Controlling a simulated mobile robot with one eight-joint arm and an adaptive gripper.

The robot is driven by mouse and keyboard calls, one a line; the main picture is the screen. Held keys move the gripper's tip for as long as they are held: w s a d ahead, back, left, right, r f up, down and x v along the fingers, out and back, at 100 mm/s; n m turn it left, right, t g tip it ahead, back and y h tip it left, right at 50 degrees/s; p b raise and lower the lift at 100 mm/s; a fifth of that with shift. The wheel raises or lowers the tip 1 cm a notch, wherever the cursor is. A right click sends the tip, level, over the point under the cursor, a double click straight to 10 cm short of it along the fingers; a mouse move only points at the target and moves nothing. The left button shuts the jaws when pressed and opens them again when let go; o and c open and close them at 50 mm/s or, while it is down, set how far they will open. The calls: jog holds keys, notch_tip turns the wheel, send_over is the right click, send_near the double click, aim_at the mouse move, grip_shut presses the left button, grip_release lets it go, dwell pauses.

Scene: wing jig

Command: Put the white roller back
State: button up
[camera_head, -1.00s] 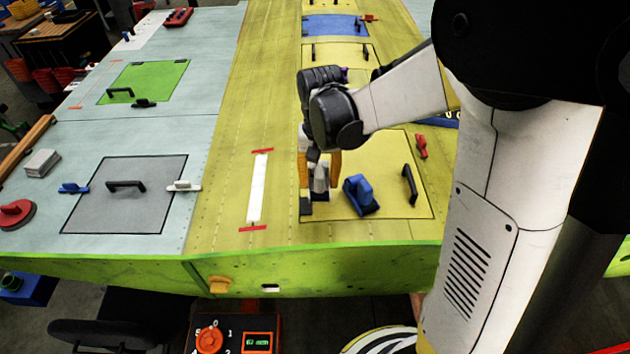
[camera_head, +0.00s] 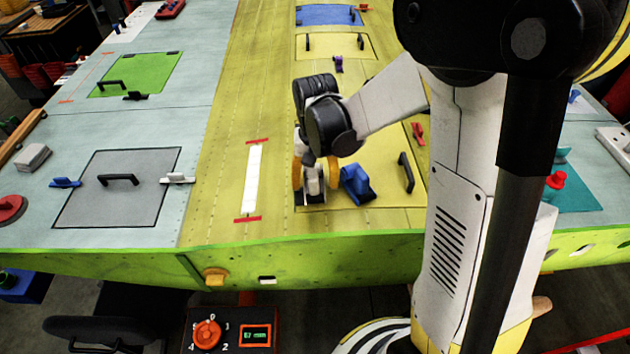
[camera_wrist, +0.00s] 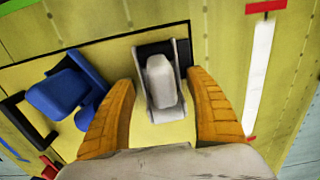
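The white roller (camera_wrist: 161,82) appears as a pale, rounded block between two grey side plates on a dark base in the wrist view. In the head view the roller (camera_head: 313,184) is at the near left corner of the outlined yellow panel, partly hidden by my gripper. My gripper (camera_wrist: 160,105) is open, with an orange finger on each side of the roller and visible gaps on both sides. In the head view my gripper (camera_head: 315,178) points down over it.
A blue clamp (camera_head: 356,184) stands close to the right of my gripper, with a black handle (camera_head: 406,172) beyond. A white strip with red end marks (camera_head: 253,180) lies to the left. A grey panel (camera_head: 110,200) is farther left.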

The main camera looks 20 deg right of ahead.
notch_tip(320, 180, up, 13)
jog(key=p, duration=0.2)
jog(key=shift+p, duration=0.3)
jog(key=s+r+n+t, duration=0.3)
jog(key=s+r+t, duration=0.2)
jog(key=s, duration=0.8)
jog(key=shift+n+t, duration=0.3)
jog(key=shift+t, duration=0.8)
jog(key=shift+f, duration=0.1)
